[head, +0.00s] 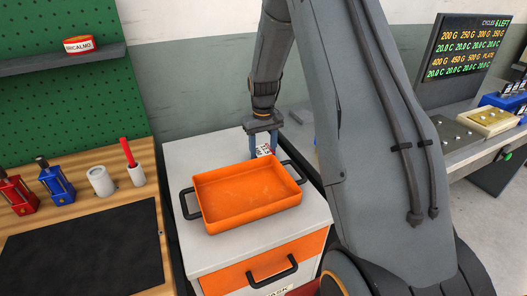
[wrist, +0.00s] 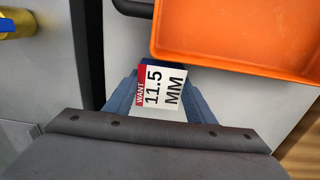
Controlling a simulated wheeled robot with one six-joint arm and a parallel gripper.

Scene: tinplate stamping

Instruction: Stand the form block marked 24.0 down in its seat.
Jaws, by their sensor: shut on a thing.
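My gripper (head: 262,146) is behind the orange tray, over the back of the white cabinet. Its blue fingers (wrist: 162,98) are shut on a white card with a red band (wrist: 160,88). The card reads "WANT 11.5 MM" in the wrist view, and part of it shows between the fingers in the head view (head: 264,151). No form block marked 24.0 can be made out in either view, and I cannot identify its seat.
The orange tray (head: 297,190) with black handles sits empty on the white cabinet (head: 205,262). The wooden bench at left holds a black mat (head: 85,250), red and blue tools and cups. A lit board (head: 462,50) stands above the right bench.

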